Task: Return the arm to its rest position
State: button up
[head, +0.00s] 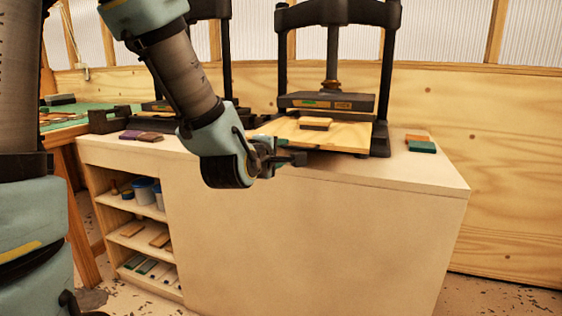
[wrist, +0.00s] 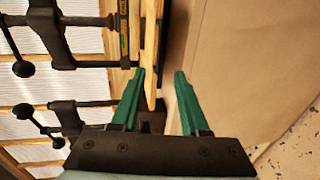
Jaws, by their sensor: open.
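My gripper (head: 290,159) is at the front edge of the workbench in the head view, just in front of the right press. The gripper's fingers are partly hard to make out in the head view.
The workbench (head: 330,215) stands under the gripper. The right press (head: 335,100) holds a wooden board (head: 350,135) with a small block (head: 315,123) on it. Coloured blocks (head: 420,146) lie to the right. Open shelves (head: 130,232) are at left.

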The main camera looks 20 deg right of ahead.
dwell(0.5)
jog(key=w+a+f+m+g+y+p, duration=0.1)
jog(key=a+f+m+g+y+p, duration=0.2)
jog(key=a, duration=0.6)
jog(key=w+a+f+m+g+y+p, duration=0.1)
jog(key=a+f+m+y+p, duration=0.2)
jog(key=a, duration=0.6)
jog(key=s+a+m+g+y+p, duration=0.1)
jog(key=s+a+m+g+y, duration=0.1)
jog(key=a, duration=0.5)
jog(key=s+a+m+g+y+p, duration=0.1)
jog(key=s+a+m+g+y, duration=0.1)
jog(key=s+a, duration=0.4)
jog(key=shift+s+a+m+g+p, duration=0.3)
jog(key=shift+a+g, duration=0.25)
jog(key=shift+g, duration=0.35)
